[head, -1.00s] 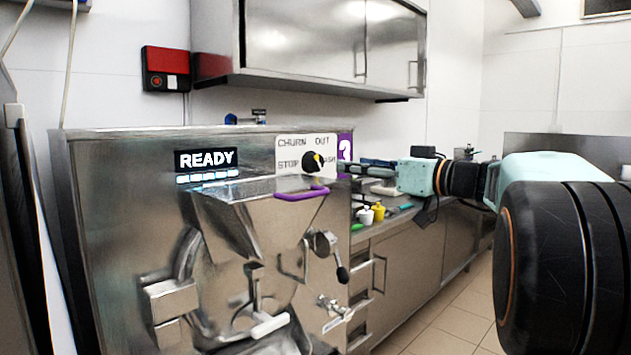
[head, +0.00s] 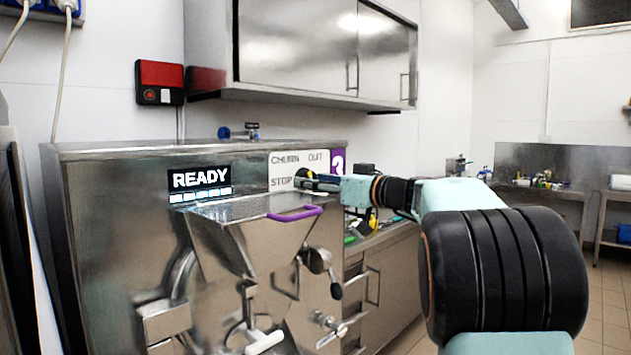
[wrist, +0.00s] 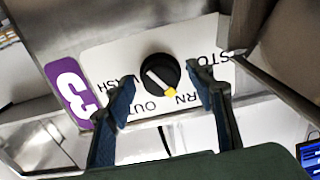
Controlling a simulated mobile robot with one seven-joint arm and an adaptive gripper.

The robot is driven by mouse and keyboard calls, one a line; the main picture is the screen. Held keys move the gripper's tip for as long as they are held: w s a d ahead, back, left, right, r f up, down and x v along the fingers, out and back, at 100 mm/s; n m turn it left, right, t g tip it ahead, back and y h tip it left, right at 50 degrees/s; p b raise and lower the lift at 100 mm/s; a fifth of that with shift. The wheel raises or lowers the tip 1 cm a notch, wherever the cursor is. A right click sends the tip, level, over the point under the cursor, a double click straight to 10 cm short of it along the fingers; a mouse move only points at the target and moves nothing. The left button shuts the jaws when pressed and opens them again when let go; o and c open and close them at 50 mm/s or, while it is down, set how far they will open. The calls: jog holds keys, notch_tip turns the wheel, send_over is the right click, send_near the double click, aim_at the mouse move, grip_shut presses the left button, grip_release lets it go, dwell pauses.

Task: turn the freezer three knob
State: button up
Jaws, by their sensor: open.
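The freezer three knob (wrist: 160,75) is round and black, with a white and yellow pointer. In the wrist view its yellow tip lies between the OUT and CHURN lettering on the white label plate (wrist: 100,55). My gripper (wrist: 164,77) is open, with one finger on each side of the knob; whether the fingers touch it I cannot tell. In the head view my gripper (head: 316,180) reaches from the right and partly hides the knob and the WASH lettering. A purple 3 label (head: 338,161) is beside the plate. The freezer's display (head: 200,179) reads READY.
Below the knob are a steel hopper with a purple handle (head: 295,214), and a lever with a black grip (head: 320,262). A wall cabinet (head: 300,55) hangs above. A counter with small items stands behind my arm. Floor shows at the right.

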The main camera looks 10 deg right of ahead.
jog(key=c, duration=1.2)
jog(key=shift+o, duration=0.2)
jog(key=shift+f+m+b, duration=0.1)
jog(key=shift+m+b, duration=0.2)
jog(key=shift+b, duration=0.1)
jog(key=shift+s+m+b, duration=0.1)
jog(key=shift+m+b, duration=1.4)
jog(key=shift+m, duration=4)
